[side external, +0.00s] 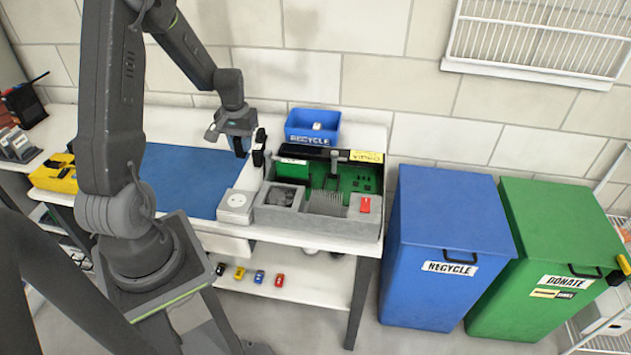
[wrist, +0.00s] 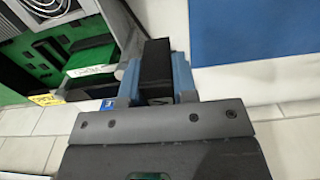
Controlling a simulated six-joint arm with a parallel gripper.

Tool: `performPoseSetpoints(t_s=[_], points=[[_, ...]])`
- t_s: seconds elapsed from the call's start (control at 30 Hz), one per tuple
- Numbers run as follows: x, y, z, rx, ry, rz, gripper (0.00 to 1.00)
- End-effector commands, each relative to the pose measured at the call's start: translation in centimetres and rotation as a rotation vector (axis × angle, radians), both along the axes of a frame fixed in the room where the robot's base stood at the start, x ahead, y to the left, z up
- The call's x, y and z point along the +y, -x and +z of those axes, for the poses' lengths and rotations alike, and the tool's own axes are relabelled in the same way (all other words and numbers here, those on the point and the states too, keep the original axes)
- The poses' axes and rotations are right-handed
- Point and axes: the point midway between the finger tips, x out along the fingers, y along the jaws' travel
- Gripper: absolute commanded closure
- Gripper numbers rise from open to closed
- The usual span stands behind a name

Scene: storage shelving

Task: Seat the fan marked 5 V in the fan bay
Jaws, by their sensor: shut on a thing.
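My gripper (side external: 248,148) is shut on a black block-like thing (wrist: 157,65), between blue fingertips in the wrist view (wrist: 156,84). It is held above the table, near the back left of the computer case. No mark is readable on it, and I cannot tell whether it is the 5 V fan. The open case (side external: 345,182) has a green board inside and a black back edge with labels. A dark round-bladed fan (wrist: 46,10) shows at the top left of the wrist view, probably in the grey tray (side external: 258,217). I cannot make out the fan bay.
A blue recycle bin (side external: 312,126) stands behind. The blue mat (side external: 175,180) is clear.

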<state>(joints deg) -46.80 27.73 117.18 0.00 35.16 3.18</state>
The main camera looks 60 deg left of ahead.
Motion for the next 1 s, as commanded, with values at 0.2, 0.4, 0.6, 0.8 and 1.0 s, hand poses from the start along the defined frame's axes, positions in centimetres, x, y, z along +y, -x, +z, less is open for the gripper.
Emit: performPoseSetpoints(t_s=[0.2,0.4,0.6,0.8,1.0], points=[[0.1,-0.1,4.2,-0.006,-0.006,0.000,0.98],[-1.5,-3.5,4.4,-0.001,-0.001,-0.004,0.98],[-4.4,-8.3,4.4,-0.001,-0.001,-0.001,0.98],[-9.4,-13.9,4.3,-0.001,-0.001,0.006,0.98],[-13.6,-17.2,4.3,-0.001,-0.001,0.016,0.98]])
